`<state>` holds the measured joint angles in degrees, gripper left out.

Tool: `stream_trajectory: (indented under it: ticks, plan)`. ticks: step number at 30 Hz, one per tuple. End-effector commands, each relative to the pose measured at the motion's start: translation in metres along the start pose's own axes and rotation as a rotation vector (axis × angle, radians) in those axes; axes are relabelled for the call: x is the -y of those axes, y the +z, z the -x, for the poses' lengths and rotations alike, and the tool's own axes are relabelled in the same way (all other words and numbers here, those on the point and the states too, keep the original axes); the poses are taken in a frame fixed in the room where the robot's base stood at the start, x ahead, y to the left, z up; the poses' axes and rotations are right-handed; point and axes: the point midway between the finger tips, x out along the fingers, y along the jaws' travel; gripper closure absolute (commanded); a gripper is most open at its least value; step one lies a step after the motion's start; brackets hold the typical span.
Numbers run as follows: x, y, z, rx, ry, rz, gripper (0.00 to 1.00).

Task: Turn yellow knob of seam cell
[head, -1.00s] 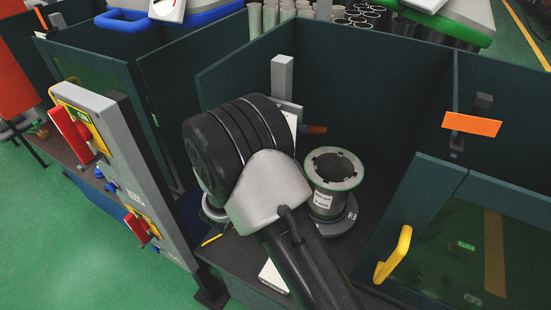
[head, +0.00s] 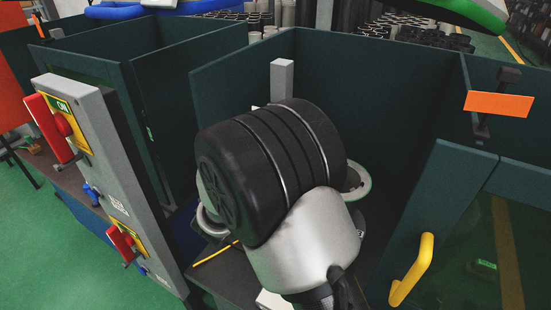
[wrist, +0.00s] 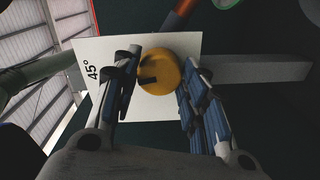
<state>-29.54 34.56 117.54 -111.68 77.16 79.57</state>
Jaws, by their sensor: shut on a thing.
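The yellow knob (wrist: 158,72) shows in the wrist view as a round disc with a dark slot or mark on its left part. It stands in front of a white plate (wrist: 103,50) marked "45°". My gripper (wrist: 158,84) has one blue-padded finger on each side of the knob and is shut on it. In the head view my dark, ringed wrist joint and grey arm link hide the knob, the gripper and most of the plate.
The cell has dark green walls (head: 380,95). A flanged cylinder (head: 357,180) stands behind my arm, mostly hidden. A yellow handle (head: 412,270) is on the front right panel. A grey post with red switches (head: 62,125) stands at left. A grey bar (wrist: 255,69) runs right of the plate.

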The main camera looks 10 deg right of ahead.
Motion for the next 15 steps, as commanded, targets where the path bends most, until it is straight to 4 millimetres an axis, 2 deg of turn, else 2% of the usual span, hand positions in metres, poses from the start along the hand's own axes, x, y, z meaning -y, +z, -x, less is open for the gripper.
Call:
stream_trajectory:
  ticks: [6, 15]
  plan:
    - [-0.0002, -0.0001, -0.0002, -0.004, 0.000, -0.128, 1.00]
    - [0.0000, -0.0001, -0.0003, -0.006, 0.001, -0.210, 1.00]
